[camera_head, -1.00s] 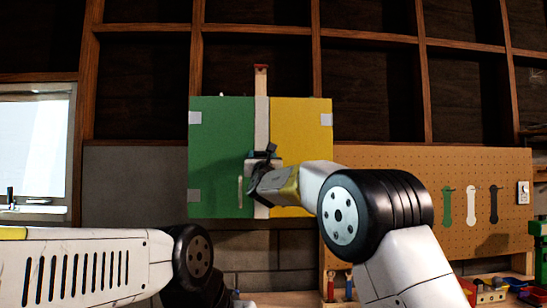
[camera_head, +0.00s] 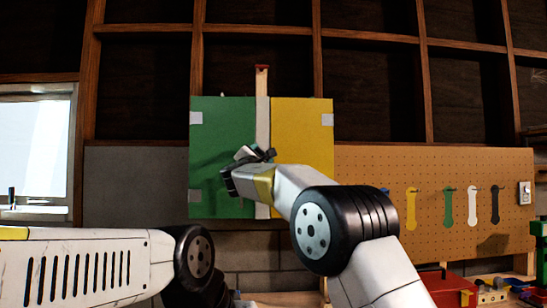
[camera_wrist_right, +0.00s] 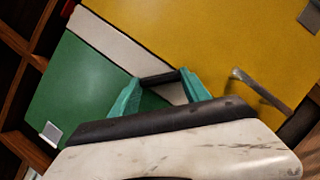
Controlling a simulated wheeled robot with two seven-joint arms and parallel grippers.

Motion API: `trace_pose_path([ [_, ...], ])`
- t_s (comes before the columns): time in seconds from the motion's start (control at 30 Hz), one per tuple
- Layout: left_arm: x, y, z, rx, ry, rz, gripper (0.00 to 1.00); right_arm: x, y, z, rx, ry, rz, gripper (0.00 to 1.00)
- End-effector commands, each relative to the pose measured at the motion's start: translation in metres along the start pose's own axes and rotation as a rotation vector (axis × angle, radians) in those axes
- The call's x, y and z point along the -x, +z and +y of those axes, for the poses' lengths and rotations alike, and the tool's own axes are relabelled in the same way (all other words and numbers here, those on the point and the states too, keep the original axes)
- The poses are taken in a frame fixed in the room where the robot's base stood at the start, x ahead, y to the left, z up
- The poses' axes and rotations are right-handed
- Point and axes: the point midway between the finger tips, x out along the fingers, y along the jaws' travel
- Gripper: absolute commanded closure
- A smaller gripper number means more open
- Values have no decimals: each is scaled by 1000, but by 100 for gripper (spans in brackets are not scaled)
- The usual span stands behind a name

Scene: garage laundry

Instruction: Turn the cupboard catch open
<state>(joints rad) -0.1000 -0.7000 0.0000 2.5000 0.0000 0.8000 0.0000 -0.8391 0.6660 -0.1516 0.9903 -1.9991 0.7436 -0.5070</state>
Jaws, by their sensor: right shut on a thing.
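The cupboard hangs on the wall with a green door (camera_head: 222,130) on the left and a yellow door (camera_head: 305,130) on the right, a pale strip (camera_head: 262,120) between them. Both doors look closed. The catch is a dark bar (camera_wrist_right: 160,77) over the pale strip, seen between the teal fingers in the right wrist view. My right gripper (camera_head: 262,154) is shut on the catch and tilted, reaching across the strip from the lower right. It hides much of the catch in the head view. My left arm shows at lower left; its gripper is out of view.
A bar handle (camera_wrist_right: 262,91) stands out from the yellow door. A pegboard (camera_head: 375,165) with several hanging tools is at the right. A window (camera_head: 35,140) is at the left. A red box (camera_head: 447,287) stands below the pegboard.

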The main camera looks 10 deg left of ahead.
Motion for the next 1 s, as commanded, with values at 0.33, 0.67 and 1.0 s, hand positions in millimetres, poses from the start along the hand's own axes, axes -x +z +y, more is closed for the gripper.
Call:
trace_pose_path([
  [0.33, 0, 0, 0, 0, 0, 0, 64, 0, 0, 3, -307, -127, -1, 86],
  [0.67, 0, 0, 0, 0, 0, 0, 64, -1, 1, 5, -578, -239, -1, 86],
  [1.0, 0, 0, 0, 0, 0, 0, 64, -1, 1, 5, -734, -305, 0, 86],
])
